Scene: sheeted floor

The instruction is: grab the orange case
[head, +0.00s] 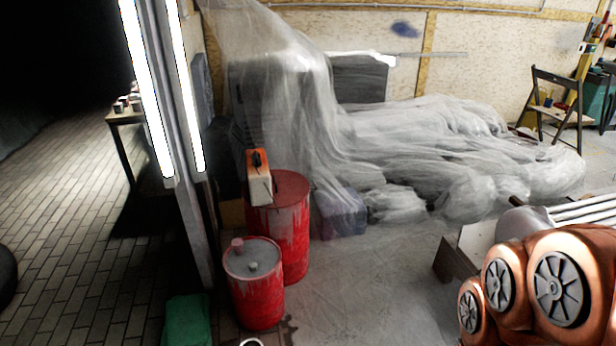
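The orange case (259,160) is a small upright box with an orange upper part, a pale lower front and a dark handle or latch on it. It stands on top of the taller red barrel (291,225), near the barrel's left edge. Its far side is hidden. My copper-coloured arm links fill the lower right corner, well to the right of the case. My gripper is not in view.
A shorter red drum (257,295) stands in front of the taller barrel. A green object (187,322) lies at the bottom edge. Lit posts (185,110) rise to the left. Plastic sheeting (410,150) covers bulky things behind. The grey floor (370,290) right of the barrels is clear.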

